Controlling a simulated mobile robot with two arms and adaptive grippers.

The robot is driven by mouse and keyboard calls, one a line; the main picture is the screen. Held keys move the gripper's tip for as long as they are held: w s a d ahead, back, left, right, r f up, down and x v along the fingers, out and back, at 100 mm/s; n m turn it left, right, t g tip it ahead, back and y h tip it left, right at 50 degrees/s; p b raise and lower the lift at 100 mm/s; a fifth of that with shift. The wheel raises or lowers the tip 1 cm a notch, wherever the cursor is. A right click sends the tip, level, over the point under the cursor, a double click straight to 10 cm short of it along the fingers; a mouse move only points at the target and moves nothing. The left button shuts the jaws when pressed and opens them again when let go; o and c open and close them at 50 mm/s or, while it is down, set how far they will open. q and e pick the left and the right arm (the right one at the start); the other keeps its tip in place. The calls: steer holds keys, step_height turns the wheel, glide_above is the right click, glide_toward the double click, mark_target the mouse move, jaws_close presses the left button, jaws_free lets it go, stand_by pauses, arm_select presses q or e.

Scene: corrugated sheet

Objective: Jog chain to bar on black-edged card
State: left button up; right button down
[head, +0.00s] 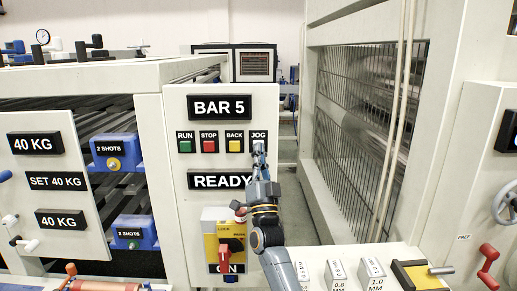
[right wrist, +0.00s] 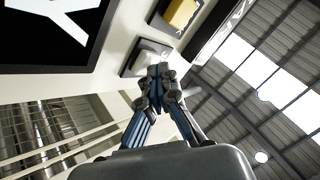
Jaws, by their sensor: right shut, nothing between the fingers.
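The control panel (head: 175,214) has a black display reading BAR 5 (head: 219,107) and another reading READY (head: 222,180). Between them is a row of buttons: green RUN (head: 186,146), red STOP (head: 209,146), yellow BACK (head: 235,146) and JOG at the right end, under its label (head: 258,134). My right gripper (head: 258,149) is shut and empty, its fingertips at the JOG button and covering much of it. In the right wrist view the shut fingertips (right wrist: 160,70) are at the white button (right wrist: 152,50); whether they press it I cannot tell. I see no card that is clearly black-edged. My left gripper is not in view.
A red rotary switch (head: 231,246) on a yellow plate sits below READY, close to my right arm. A mesh guard (head: 365,105) stands to the right. Thickness-marked blocks (head: 372,273) stand at the bottom right. 40 KG signs (head: 35,143) are at left.

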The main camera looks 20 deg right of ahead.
stand_by(0.4)
steer(key=shift+s+a+p, duration=0.25)
steer(key=shift+s+p, duration=0.35)
steer(key=shift+s, duration=0.15)
steer(key=s+p, duration=0.1)
steer(key=s, duration=0.1)
steer(key=s+a+p, duration=0.1)
steer(key=s+p, duration=0.1)
steer(key=shift+s+a, duration=0.2)
steer(key=shift+s, duration=0.2)
